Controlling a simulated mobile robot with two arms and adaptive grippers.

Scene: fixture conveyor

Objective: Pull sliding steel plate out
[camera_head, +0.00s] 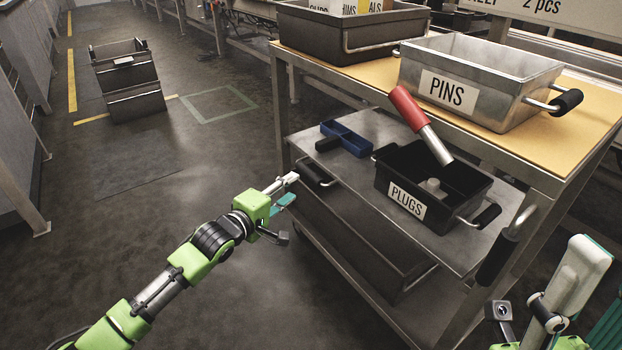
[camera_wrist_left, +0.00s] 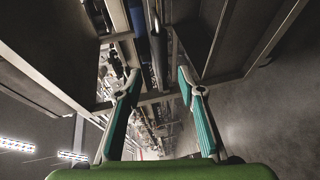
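The sliding steel plate (camera_head: 352,188) is the grey metal sheet at mid-height in the cart, under the wooden top, in the head view. A handle with a black grip (camera_head: 318,174) is at its left end, and a larger black-gripped handle (camera_head: 497,258) is at its right front. My left gripper (camera_head: 291,189) is just left of the left handle, apparently not touching it. In the left wrist view its teal-padded fingers (camera_wrist_left: 157,78) stand apart, with nothing clearly held. My right gripper (camera_head: 597,290) is at the lower right, partly cut off, its fingers apart and empty, near the right handle.
A metal PINS bin (camera_head: 500,65) and a dark bin (camera_head: 318,38) stand on the wooden top. Open floor (camera_head: 150,215) lies left.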

